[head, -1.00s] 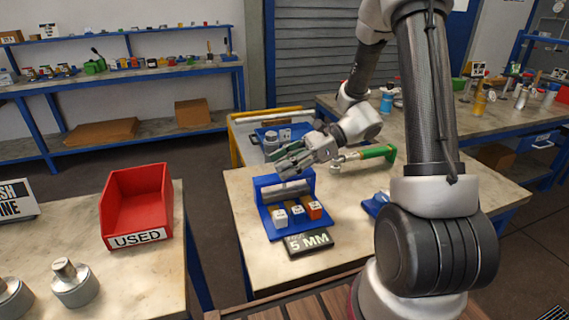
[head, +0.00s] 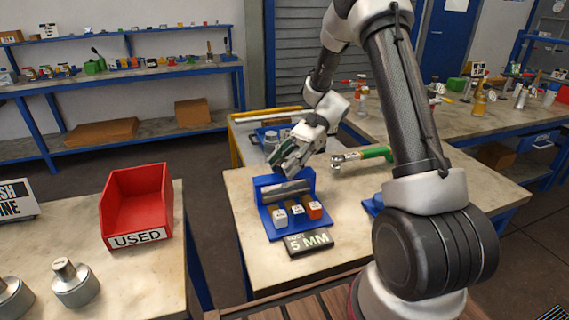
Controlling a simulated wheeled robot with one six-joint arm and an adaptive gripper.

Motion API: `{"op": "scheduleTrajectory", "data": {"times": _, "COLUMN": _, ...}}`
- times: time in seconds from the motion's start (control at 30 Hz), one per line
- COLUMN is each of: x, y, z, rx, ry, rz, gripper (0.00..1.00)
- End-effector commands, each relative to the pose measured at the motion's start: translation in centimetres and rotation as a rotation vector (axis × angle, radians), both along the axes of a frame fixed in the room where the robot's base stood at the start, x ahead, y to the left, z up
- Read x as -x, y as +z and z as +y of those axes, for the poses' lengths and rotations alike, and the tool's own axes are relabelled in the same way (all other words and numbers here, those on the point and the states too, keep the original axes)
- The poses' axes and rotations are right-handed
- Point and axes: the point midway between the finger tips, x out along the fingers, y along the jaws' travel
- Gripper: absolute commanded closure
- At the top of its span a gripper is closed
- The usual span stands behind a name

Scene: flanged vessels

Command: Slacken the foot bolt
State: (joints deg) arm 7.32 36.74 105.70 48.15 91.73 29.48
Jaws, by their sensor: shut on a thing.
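My gripper (head: 287,165) is above the back of a blue holder (head: 283,232) on the middle table, fingers angled down to the left. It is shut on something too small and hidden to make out. A grey cylindrical bar (head: 287,190) lies across the holder just below the fingers; I cannot tell whether they touch it. In front of it stand a white block (head: 280,217), a blue-and-white block (head: 297,210) and an orange-and-white block (head: 315,209). A dark "5 MM" plate (head: 308,243) lies in front. I cannot pick out the foot bolt.
A green-handled tool (head: 372,153) lies right of the holder, partly behind my arm. A gap separates the two tables. The middle table's front left is clear.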

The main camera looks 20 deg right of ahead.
Motion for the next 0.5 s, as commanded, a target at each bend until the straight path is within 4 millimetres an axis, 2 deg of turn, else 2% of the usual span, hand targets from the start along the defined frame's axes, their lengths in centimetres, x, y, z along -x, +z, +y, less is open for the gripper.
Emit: {"op": "scheduleTrajectory", "data": {"times": 0.5, "x": -0.1, "y": 0.01, "z": 0.09, "rx": 0.0, "ry": 0.461, "rz": -0.002, "gripper": 0.86}}
